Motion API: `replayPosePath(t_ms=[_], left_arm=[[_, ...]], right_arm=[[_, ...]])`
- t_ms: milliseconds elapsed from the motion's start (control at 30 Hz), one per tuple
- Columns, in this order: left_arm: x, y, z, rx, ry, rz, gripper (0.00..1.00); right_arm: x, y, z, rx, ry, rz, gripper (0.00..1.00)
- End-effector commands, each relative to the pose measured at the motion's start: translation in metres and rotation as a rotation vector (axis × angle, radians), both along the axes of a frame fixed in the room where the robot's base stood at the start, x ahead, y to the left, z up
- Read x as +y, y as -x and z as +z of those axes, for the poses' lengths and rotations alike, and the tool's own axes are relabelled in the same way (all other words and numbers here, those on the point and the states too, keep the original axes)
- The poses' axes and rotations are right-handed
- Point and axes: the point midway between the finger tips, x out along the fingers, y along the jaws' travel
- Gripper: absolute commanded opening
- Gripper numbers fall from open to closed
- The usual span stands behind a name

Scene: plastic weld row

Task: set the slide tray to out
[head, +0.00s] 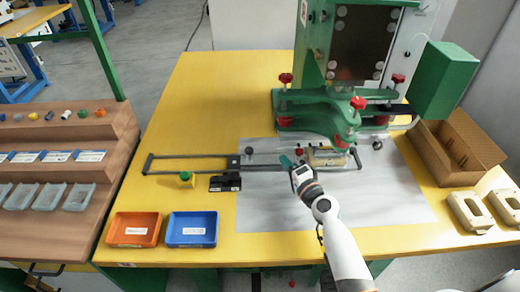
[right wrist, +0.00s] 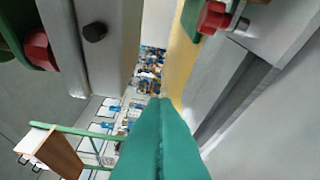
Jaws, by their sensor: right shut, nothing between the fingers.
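The slide tray (head: 326,158), a small cream-coloured block on the rails, sits at the right end of the rails, below the front of the green press. The two dark rails (head: 190,156) run left from it across the yellow table. My right gripper (head: 287,161) is just left of the tray, with its teal fingertips shut and empty; I cannot tell whether it touches the tray. In the right wrist view the teal fingers (right wrist: 160,125) are together with nothing between them. My left gripper is not in view.
The green press (head: 300,108) with red knobs stands behind the tray. An orange bin (head: 135,230) and a blue bin (head: 192,230) stand at front left. A cardboard box (head: 460,150) is at right.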

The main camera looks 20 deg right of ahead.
Motion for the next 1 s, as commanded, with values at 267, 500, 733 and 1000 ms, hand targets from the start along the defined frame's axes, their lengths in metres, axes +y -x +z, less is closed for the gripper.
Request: replayPosePath(t_ms=[267,500,733,1000], left_arm=[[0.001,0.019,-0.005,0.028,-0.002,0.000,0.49],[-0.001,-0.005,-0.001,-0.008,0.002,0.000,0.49],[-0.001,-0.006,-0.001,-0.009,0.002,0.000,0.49],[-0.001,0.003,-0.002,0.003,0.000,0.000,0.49]], right_arm=[[0.011,-0.062,-0.003,-0.003,0.000,0.002,0.00],[0.038,-0.075,-0.008,0.001,-0.002,0.002,0.00],[0.051,-0.075,-0.011,0.000,0.001,0.002,0.00],[0.051,-0.075,-0.011,0.000,0.002,0.002,0.00]])
